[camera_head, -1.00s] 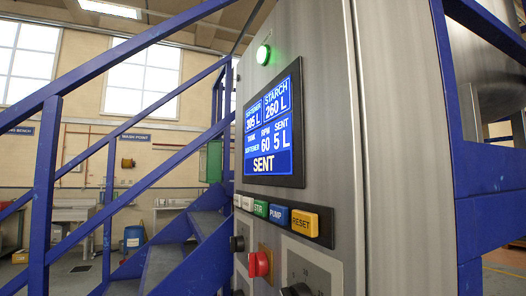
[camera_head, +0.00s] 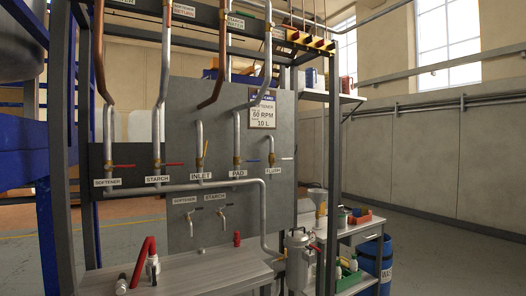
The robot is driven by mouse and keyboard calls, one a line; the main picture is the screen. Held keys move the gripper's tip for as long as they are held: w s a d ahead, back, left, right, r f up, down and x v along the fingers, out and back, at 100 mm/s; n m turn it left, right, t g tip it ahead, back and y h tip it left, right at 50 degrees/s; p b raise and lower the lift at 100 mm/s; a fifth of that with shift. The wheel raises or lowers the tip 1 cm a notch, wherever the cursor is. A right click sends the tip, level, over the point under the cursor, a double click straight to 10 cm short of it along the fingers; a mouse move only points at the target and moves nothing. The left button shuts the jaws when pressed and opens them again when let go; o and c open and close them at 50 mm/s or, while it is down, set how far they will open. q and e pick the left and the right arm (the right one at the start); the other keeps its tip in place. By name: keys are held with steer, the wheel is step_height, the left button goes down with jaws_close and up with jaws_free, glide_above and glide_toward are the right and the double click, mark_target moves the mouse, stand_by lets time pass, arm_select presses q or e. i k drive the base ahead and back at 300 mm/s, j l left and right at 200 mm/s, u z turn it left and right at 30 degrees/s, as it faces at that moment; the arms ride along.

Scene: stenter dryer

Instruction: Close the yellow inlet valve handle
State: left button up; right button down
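The inlet valve sits on a vertical pipe above the "INLET" label (camera_head: 201,176), in the middle of the grey pipe panel (camera_head: 225,110). Its small yellow handle (camera_head: 205,148) appears to stand upright, along the pipe. In the same row are the softener valve with a red handle (camera_head: 124,166), the starch valve with a red handle (camera_head: 174,164), the pad valve with a blue handle (camera_head: 251,161) and the flush valve with a pale handle (camera_head: 287,158). Neither of my grippers is in view.
Steel posts (camera_head: 332,150) frame the rack. A side table (camera_head: 362,228) and a blue drum (camera_head: 376,262) stand at the right. Open floor lies at far right.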

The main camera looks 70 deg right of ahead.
mark_target(204, 152)
steer(key=z, duration=1.7)
